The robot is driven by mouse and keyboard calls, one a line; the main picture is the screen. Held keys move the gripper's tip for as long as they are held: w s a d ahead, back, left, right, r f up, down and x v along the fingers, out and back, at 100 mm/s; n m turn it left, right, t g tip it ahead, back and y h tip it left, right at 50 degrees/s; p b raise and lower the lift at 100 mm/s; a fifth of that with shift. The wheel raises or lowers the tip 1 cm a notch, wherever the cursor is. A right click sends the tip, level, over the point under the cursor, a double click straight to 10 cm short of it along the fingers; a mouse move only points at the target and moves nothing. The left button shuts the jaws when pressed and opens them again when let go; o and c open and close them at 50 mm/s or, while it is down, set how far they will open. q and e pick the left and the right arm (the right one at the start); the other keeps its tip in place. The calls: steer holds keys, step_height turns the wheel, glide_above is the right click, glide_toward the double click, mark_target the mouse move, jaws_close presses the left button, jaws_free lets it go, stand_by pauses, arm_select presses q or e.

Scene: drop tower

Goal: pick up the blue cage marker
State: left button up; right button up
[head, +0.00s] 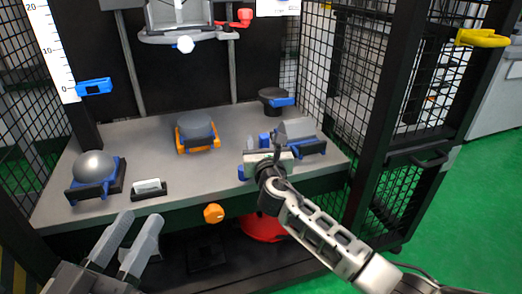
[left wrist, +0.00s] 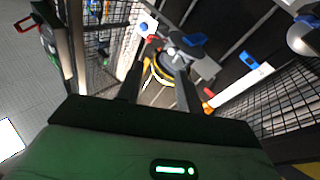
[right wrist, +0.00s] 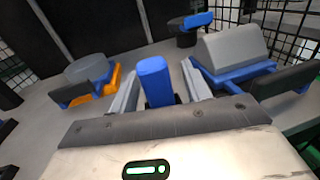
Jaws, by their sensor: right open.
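A small upright blue block (head: 264,140), which fits the blue cage marker, stands on the grey bench beside a grey wedge. In the right wrist view the blue block (right wrist: 154,82) is between the fingers of my right gripper (right wrist: 160,90), with gaps visible. My right gripper (head: 265,156) is open, low over the bench, and partly hides the block in the head view. My left gripper (head: 137,222) is open and empty in front of the bench; its parted fingers also show in the left wrist view (left wrist: 158,88). Another blue piece (head: 94,87) sits on the white scale.
The grey wedge (right wrist: 232,46) in its blue holder is close right of the right gripper. A grey disc in an orange holder (head: 197,131), a grey dome (head: 95,165) and a dark round piece (head: 272,96) stand on the bench. Mesh cage walls (head: 355,75) flank it.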

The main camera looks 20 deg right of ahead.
steer(key=shift+s, duration=0.1)
jaws_close()
